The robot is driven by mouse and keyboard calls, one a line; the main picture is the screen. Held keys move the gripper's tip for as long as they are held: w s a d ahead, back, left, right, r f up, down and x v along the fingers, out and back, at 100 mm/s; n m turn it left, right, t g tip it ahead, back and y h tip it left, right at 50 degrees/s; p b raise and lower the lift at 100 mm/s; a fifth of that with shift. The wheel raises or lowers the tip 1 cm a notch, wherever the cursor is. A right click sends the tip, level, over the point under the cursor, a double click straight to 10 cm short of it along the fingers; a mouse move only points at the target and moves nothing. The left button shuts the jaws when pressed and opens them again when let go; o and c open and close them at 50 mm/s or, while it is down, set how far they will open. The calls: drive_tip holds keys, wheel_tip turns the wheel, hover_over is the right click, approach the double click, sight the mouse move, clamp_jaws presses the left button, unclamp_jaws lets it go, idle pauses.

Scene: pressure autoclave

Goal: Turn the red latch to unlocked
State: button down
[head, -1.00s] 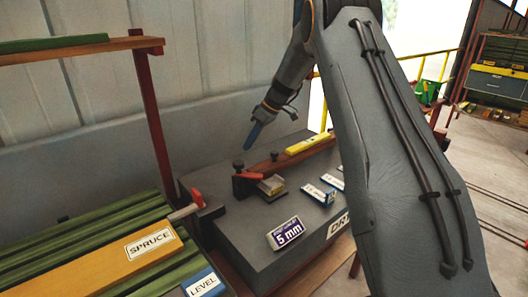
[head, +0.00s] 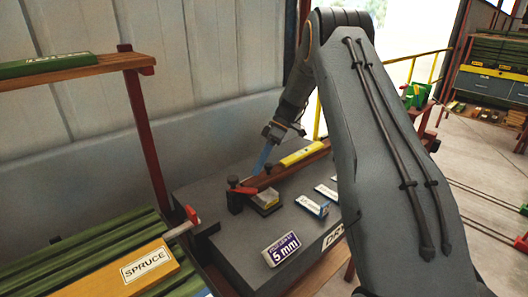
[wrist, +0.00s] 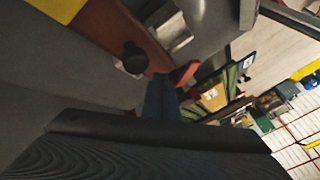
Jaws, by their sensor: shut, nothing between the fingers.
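The red latch (head: 242,190) is a short red lever beside a dark post at the left end of a brown wooden bar (head: 290,172) on the grey bench. In the wrist view the red latch (wrist: 187,73) shows just beyond and right of the fingers. My gripper (head: 257,172) has blue fingers, pointing down and shut with nothing between them. The fingertips are close above and beside the latch; I cannot tell whether they touch it. They also show in the wrist view (wrist: 161,92), partly hidden by the dark gripper body.
A yellow level (head: 302,154) lies along the bar. A small clear-topped block (head: 265,199) sits in front of the latch. A 5 mm box (head: 281,248) and a smaller box (head: 312,205) lie on the grey bench (head: 232,245). A spruce board (head: 140,268) is at left.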

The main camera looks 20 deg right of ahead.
sight(254, 185)
drive_tip(key=s+a+p, duration=0.1)
drive_tip(key=s+a+f+p, duration=0.1)
drive_tip(key=s, duration=0.1)
drive_tip(key=shift+s+a, duration=0.1)
drive_tip(key=shift+a, duration=0.2)
drive_tip(key=shift+s+a+f, duration=0.1)
drive_tip(key=shift+s+a, duration=0.1)
drive_tip(key=shift+s, duration=0.1)
